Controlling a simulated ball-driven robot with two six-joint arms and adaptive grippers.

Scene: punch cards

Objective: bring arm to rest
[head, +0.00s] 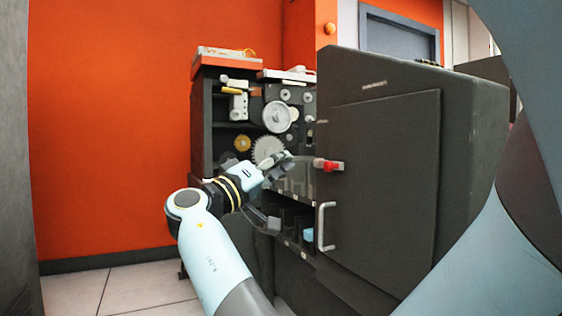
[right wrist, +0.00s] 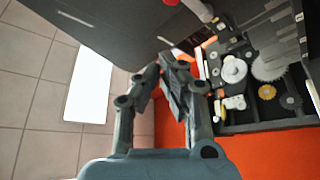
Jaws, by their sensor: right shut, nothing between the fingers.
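My right gripper (head: 272,167) is in front of the open machine cabinet in the middle of the head view, left of the dark door. In the right wrist view, its two grey fingers (right wrist: 170,73) come close together at the tips with nothing between them. My right arm reaches up from the bottom of the head view, bent at the elbow. I cannot tell how far the fingers are from the cabinet. My left gripper is not in view.
The dark cabinet (head: 200,128) holds several gears (head: 276,117). Its dark door (head: 385,190) has a metal handle (head: 321,226) and a red knob (head: 327,165). An orange wall (head: 110,120) stands at the left. The tiled floor (head: 120,290) looks clear there.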

